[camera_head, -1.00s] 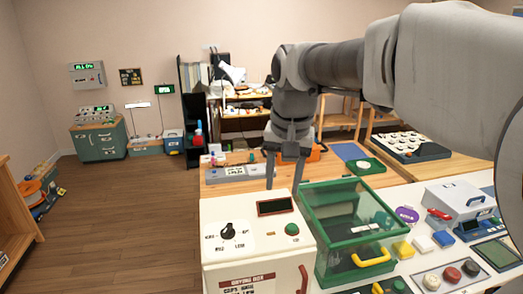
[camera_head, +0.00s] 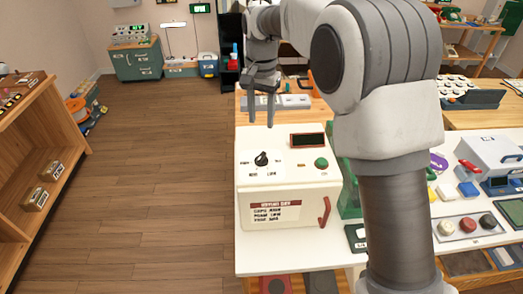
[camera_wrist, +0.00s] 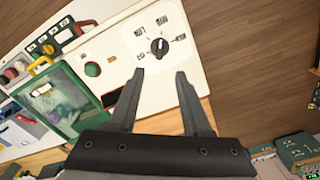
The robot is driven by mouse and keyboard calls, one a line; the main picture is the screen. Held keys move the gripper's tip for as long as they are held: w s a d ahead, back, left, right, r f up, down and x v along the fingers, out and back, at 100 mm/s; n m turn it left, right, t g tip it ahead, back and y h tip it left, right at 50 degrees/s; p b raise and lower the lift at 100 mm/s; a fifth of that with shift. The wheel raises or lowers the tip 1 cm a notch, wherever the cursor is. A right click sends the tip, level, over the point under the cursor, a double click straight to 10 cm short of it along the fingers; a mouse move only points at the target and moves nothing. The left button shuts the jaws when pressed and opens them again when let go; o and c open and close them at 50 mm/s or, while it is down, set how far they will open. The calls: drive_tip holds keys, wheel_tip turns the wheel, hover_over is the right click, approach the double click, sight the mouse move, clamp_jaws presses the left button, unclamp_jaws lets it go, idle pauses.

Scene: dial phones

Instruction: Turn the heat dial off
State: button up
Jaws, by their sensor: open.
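The heat dial is a black knob (camera_head: 261,158) on the top face of a cream drying box (camera_head: 290,205). Printed labels surround it, too small to read surely. In the wrist view the dial (camera_wrist: 159,47) lies just beyond my fingertips, with a pale pointer mark on it. My gripper (camera_head: 262,121) is open and empty, above and behind the box in the head view. In the wrist view my gripper (camera_wrist: 155,72) has its two fingers spread, with the dial between their lines but apart from them.
A green button (camera_head: 321,163) and a dark display (camera_head: 307,140) sit beside the dial. A red handle (camera_head: 324,212) is on the box front. A green-framed clear case (camera_wrist: 60,100) stands next to the box. Open floor lies left.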

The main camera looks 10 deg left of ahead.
sight(261, 156)
wheel_tip(261, 156, down, 13)
drive_tip(key=shift+r+p, duration=0.2)
drive_tip(key=shift+p, duration=0.35)
clamp_jaws()
